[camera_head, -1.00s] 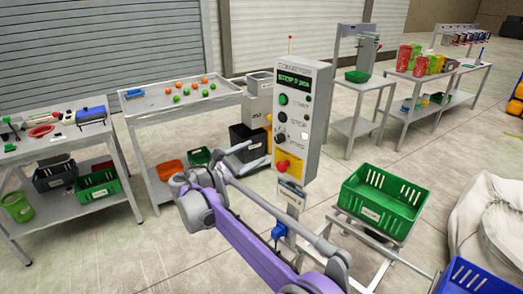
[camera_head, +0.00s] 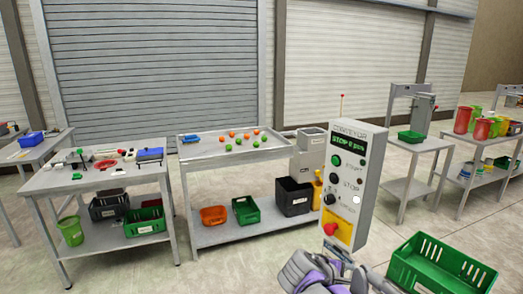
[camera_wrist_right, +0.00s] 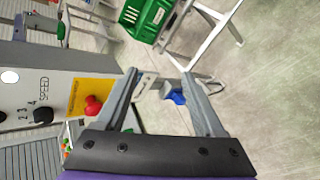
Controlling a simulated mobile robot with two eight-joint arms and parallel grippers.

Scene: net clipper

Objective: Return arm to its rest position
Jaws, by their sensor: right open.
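My right arm (camera_head: 315,275), purple and grey, shows at the bottom of the head view, just below the conveyor control box (camera_head: 350,185). In the right wrist view my right gripper (camera_wrist_right: 160,77) is open, with its two fingers apart and nothing held between them. The control box (camera_wrist_right: 50,85) fills the left of that view, its red button (camera_wrist_right: 93,105) close beside the left finger. A blue part (camera_wrist_right: 177,97) on the stand shows behind the fingers. My left gripper is in neither view.
A table with orange and green balls (camera_head: 232,134) and a tool table (camera_head: 95,180) stand to the left. Open floor (camera_wrist_right: 265,110) lies right of the gripper.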

